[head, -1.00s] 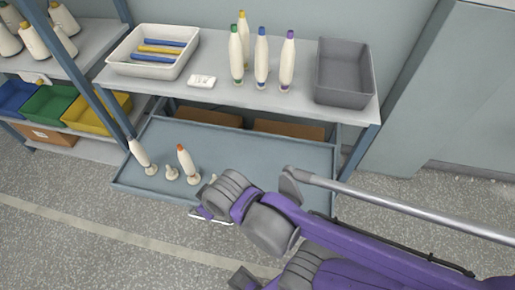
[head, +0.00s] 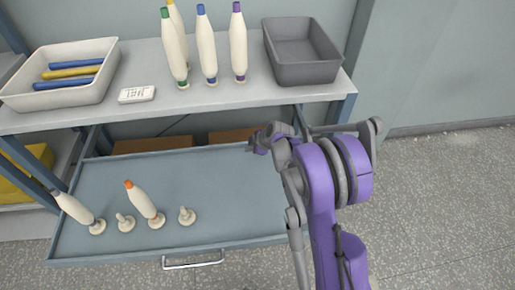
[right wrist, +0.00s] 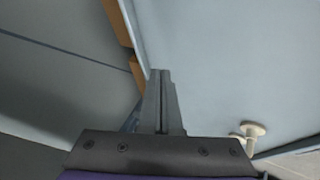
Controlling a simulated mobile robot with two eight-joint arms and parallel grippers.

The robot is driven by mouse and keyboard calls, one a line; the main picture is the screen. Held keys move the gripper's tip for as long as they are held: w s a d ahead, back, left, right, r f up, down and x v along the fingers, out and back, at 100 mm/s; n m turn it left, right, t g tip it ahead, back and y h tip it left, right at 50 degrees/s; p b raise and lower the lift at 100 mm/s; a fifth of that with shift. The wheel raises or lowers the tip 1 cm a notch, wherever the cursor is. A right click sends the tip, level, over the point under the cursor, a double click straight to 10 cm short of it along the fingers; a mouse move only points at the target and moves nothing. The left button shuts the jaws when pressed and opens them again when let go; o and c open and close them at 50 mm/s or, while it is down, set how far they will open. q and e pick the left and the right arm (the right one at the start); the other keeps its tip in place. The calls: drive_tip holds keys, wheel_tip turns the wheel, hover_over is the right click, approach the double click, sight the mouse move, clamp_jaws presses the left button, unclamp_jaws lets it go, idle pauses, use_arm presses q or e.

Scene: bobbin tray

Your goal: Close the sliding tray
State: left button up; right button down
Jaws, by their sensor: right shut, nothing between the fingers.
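The blue-grey sliding tray (head: 235,190) is pulled out from under the table top in the head view. Its silver handle (head: 193,263) is on the front edge. A grey-tipped bobbin (head: 75,208) and an orange-tipped bobbin (head: 141,200) lean on pegs in the tray, beside bare pegs (head: 187,215). My right gripper (head: 254,145) is over the back right part of the tray, near the table's front edge. Its fingers (right wrist: 162,85) are shut and empty in the right wrist view, with the pale tray surface (right wrist: 225,60) behind them. Contact cannot be told. My left gripper is not in view.
The table top (head: 140,113) above holds a white bin (head: 60,95), several upright bobbins (head: 207,50), a small white device (head: 137,94) and a grey bin (head: 302,72). Brown boxes (head: 153,145) are below. Open floor (head: 440,200) lies right.

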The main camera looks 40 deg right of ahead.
drive_tip(key=b, duration=0.3)
approach(236, 147)
drive_tip(key=a+f, duration=0.1)
drive_tip(key=s+a+f, duration=0.1)
drive_tip(key=f, duration=0.1)
drive_tip(key=shift+a+f, duration=0.35)
drive_tip(key=shift+a, duration=0.05)
drive_tip(key=w, duration=0.1)
drive_tip(key=w+d, duration=0.1)
drive_tip(key=w, duration=0.1)
drive_tip(key=shift+d+f, duration=0.2)
drive_tip(key=shift+d, duration=0.1)
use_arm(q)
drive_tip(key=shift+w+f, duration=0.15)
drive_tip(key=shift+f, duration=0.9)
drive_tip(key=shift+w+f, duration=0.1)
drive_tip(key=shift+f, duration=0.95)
use_arm(e)
drive_tip(key=shift+w+d, duration=0.25)
drive_tip(key=shift+w, duration=0.2)
